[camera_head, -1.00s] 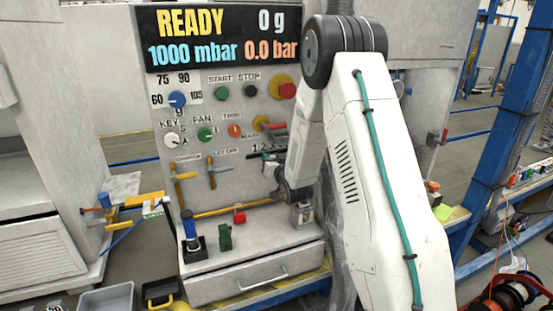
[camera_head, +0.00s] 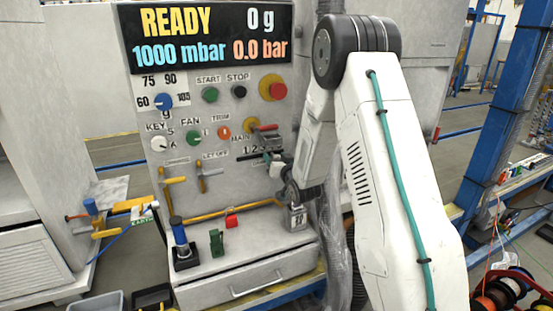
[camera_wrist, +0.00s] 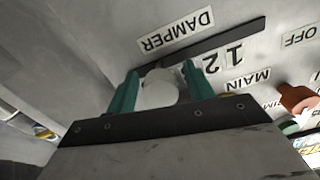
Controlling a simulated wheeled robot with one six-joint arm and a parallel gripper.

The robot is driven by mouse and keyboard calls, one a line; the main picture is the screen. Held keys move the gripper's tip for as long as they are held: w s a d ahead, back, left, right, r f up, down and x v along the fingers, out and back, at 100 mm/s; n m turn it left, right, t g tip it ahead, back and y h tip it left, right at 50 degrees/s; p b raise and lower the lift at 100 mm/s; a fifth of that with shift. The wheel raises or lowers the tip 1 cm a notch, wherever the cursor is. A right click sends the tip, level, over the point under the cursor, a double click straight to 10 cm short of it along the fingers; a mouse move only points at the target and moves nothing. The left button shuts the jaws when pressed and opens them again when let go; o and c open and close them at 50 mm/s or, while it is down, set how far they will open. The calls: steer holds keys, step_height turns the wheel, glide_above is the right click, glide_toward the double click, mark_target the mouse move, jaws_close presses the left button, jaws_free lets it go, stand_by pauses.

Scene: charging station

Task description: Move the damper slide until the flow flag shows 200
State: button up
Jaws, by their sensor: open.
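In the wrist view a pale round knob (camera_wrist: 160,88), apparently the damper slide's handle, sits by the dark slot (camera_wrist: 212,42) under the upside-down DAMPER label (camera_wrist: 177,31). My gripper (camera_wrist: 160,72) is open, with one teal finger on each side of the knob. I cannot tell whether either finger touches it. The numbers 1 and 2 (camera_wrist: 223,60) are printed along the slot. In the head view my forearm partly hides this part of the panel. I cannot make out a flow flag or its reading in either view.
The display (camera_head: 205,36) reads READY, 0 g, 1000 mbar and 0.0 bar. A red-orange knob (camera_wrist: 297,98) stands near the MAIN label at my gripper's right in the wrist view. A blue-topped cylinder (camera_head: 180,235) and a green piece (camera_head: 216,243) stand on the ledge below.

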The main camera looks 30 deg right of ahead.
steer(key=s, duration=0.7)
steer(key=shift+s+a, duration=0.3)
steer(key=shift+a, duration=0.15)
steer(key=shift+r, duration=0.1)
steer(key=s+a+r+n+g, duration=0.1)
steer(key=s+a+r+g, duration=0.3)
steer(key=s, duration=0.3)
steer(key=s+a+r+g+y, duration=0.1)
steer(key=s+a+r+g, duration=0.3)
steer(key=s, duration=0.3)
steer(key=s+a+r+n+g, duration=0.1)
steer(key=s+a+r+g, duration=0.25)
steer(key=s, duration=0.35)
steer(key=s+a+r+g, duration=0.1)
steer(key=s+a+g, duration=0.1)
steer(key=s, duration=0.7)
steer(key=s+a+r+n+g+y, duration=0.1)
steer(key=s+a+g, duration=0.2)
steer(key=s, duration=0.7)
steer(key=shift+r+n, duration=0.25)
steer(key=shift+n, duration=0.05)
steer(key=shift+w, duration=0.1)
